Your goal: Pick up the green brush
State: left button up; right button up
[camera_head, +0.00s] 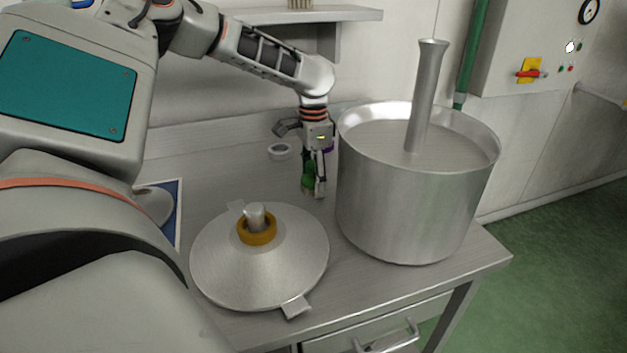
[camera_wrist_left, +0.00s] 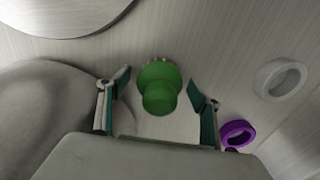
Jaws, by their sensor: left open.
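The green brush (camera_head: 307,181) stands on the steel worktop in the head view, partly hidden by my left gripper. In the left wrist view the green brush (camera_wrist_left: 160,90) shows from above as a round green knob over a wider green body, with a little of its pale bristles at the far edge. My left gripper (camera_head: 315,191) points down at the brush, just left of the large pot. In the left wrist view the fingers of my left gripper (camera_wrist_left: 161,86) are apart, one on each side of the brush, with visible gaps. My right gripper is not in view.
A large steel pot (camera_head: 400,215) with an upright handle stands close right of the gripper. A conical steel lid (camera_head: 290,270) lies in front. A white ring (camera_head: 279,153) and a purple ring (camera_wrist_left: 236,134) lie nearby. A wall shelf (camera_head: 340,14) is above.

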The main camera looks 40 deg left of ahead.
pick_arm(q)
jog(key=shift+c, duration=0.3)
jog(key=c, duration=1.2)
jog(key=shift+r, duration=0.1)
jog(key=shift+r, duration=0.35)
notch_tip(320, 180, up, 19)
jog(key=p, duration=0.2)
